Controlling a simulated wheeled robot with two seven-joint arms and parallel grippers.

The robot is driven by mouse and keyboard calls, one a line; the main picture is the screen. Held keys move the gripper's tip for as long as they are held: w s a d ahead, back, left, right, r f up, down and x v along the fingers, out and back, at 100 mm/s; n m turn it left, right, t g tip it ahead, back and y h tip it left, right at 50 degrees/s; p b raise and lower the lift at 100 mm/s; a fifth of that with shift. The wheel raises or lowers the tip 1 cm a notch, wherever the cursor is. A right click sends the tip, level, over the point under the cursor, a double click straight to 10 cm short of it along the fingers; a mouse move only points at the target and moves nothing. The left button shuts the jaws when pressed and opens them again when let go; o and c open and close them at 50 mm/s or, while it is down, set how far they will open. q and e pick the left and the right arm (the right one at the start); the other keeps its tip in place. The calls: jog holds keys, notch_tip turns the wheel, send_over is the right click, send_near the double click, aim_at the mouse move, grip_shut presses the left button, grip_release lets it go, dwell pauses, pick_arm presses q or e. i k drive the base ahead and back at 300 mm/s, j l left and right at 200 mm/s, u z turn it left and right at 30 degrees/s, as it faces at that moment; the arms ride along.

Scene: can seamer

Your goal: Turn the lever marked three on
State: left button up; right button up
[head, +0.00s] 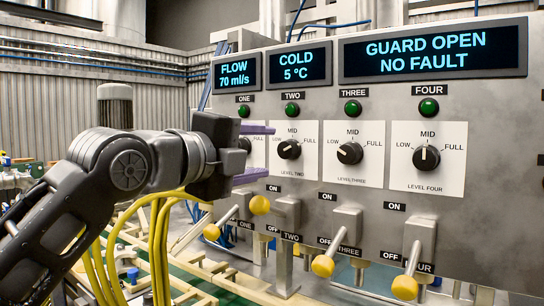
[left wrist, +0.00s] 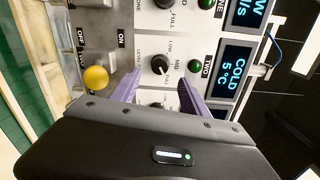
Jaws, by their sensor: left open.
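Lever three (head: 347,225) has a yellow knob (head: 323,265) that hangs low, tilted down beside its OFF label (head: 323,241). Its ON label (head: 327,197) is above. My left gripper (head: 264,153) is open and empty, with purple fingers apart in front of the panel near dials one and two. It is up and to the left of lever three. In the left wrist view the open fingers (left wrist: 158,95) frame dials on the panel, and a yellow knob (left wrist: 95,77) shows to the left; I cannot tell which lever it belongs to. My right gripper is out of view.
Lever two's knob (head: 260,205) sits higher than the others. Lever one's knob (head: 211,232) and lever four's knob (head: 405,288) are low. Dial three (head: 350,153) is above lever three. The display (head: 433,52) reads GUARD OPEN, NO FAULT. Yellow hoses (head: 158,240) hang below my left arm.

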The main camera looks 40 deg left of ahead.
aim_at(323, 266)
jog(key=k, duration=1)
